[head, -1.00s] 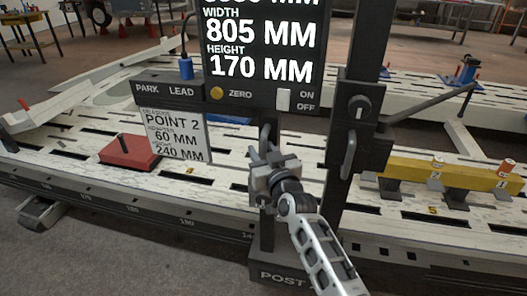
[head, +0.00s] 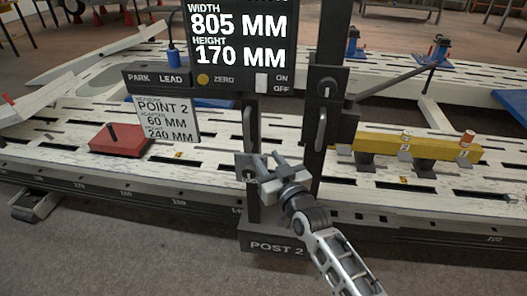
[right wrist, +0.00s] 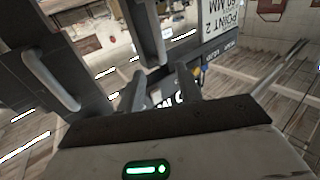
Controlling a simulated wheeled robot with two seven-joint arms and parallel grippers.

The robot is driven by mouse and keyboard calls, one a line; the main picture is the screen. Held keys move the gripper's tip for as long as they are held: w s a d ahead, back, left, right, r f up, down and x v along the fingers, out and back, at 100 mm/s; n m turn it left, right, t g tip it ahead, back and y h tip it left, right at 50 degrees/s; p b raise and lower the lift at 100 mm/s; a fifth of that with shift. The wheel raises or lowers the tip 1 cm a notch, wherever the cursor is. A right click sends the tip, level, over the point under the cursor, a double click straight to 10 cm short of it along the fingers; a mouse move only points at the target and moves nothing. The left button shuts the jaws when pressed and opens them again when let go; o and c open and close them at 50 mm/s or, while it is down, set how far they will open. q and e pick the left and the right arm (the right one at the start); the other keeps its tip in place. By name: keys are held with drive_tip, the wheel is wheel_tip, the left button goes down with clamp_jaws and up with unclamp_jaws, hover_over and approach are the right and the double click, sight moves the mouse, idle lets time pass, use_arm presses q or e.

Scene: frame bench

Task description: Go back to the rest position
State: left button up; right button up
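My right gripper (head: 255,168) is in front of the post at the centre of the head view, just below a grey upright handle (head: 248,130). Its two fingers stand apart with nothing seen between them. In the right wrist view the fingers (right wrist: 160,92) also show apart, and the grey handles (right wrist: 153,35) on the dark posts lie beyond them. Whether a finger touches the post cannot be told. My left gripper is not in view.
A dark panel (head: 145,78) with a readout screen (head: 241,35) hangs on the post marked POST 2 (head: 277,247). Behind it is a slotted white bench (head: 60,140) with a red block (head: 121,142) and a yellow beam (head: 385,148). Grey floor (head: 130,250) is clear in front.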

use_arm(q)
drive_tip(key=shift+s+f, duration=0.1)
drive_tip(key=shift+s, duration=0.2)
use_arm(e)
drive_tip(key=shift+s+d+f, duration=0.1)
drive_tip(key=shift+s+d, duration=0.15)
drive_tip(key=shift+s, duration=0.35)
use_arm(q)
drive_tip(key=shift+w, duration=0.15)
use_arm(e)
drive_tip(key=shift+w, duration=0.1)
drive_tip(key=s+d+f+g+h, duration=0.1)
drive_tip(key=s+d+f, duration=0.3)
drive_tip(key=s, duration=0.5)
drive_tip(key=s+d+f+m+g+h, duration=0.1)
drive_tip(key=s+d+f, duration=0.4)
drive_tip(key=s, duration=0.5)
drive_tip(key=s+d+f+m+g+h, duration=0.1)
drive_tip(key=s+d+f+g+h, duration=0.2)
drive_tip(key=s, duration=0.6)
wheel_tip(320, 180, down, 3)
drive_tip(key=shift+s+d+f+g, duration=0.15)
drive_tip(key=shift+d+g, duration=0.35)
drive_tip(key=shift+d, duration=0.7)
